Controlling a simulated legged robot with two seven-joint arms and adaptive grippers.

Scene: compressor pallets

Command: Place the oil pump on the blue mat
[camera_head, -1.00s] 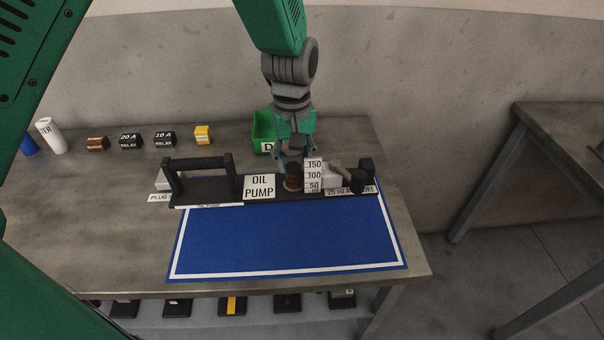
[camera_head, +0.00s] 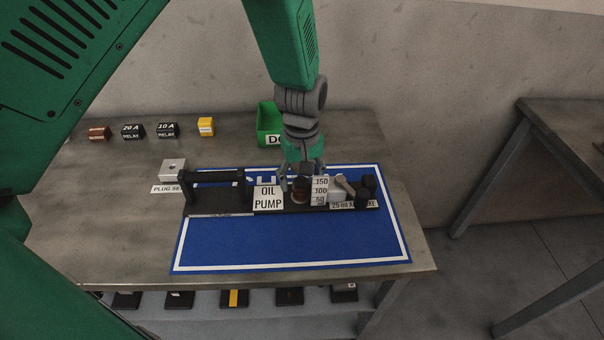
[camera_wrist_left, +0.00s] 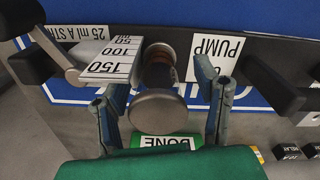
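The oil pump (camera_head: 268,198) is a long dark base with a black handle at its left, an "OIL PUMP" label, a copper-and-dark cylinder and a graduated scale. It lies along the far part of the blue mat (camera_head: 290,245), its left end at the mat's left border. Mat shows behind and in front of it. My left gripper (camera_head: 301,183) is low over the pump, its fingers on either side of the cylinder. In the wrist view the left gripper (camera_wrist_left: 162,90) is open, with gaps beside the cylinder (camera_wrist_left: 158,82). My right gripper is not in view.
A green "DONE" bin (camera_head: 268,125) stands behind the mat. A plug set block (camera_head: 173,168) is just left of the pump. Relays (camera_head: 167,130), a yellow block (camera_head: 206,126) and a copper part (camera_head: 98,133) stand at the back left. The mat's front half is clear.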

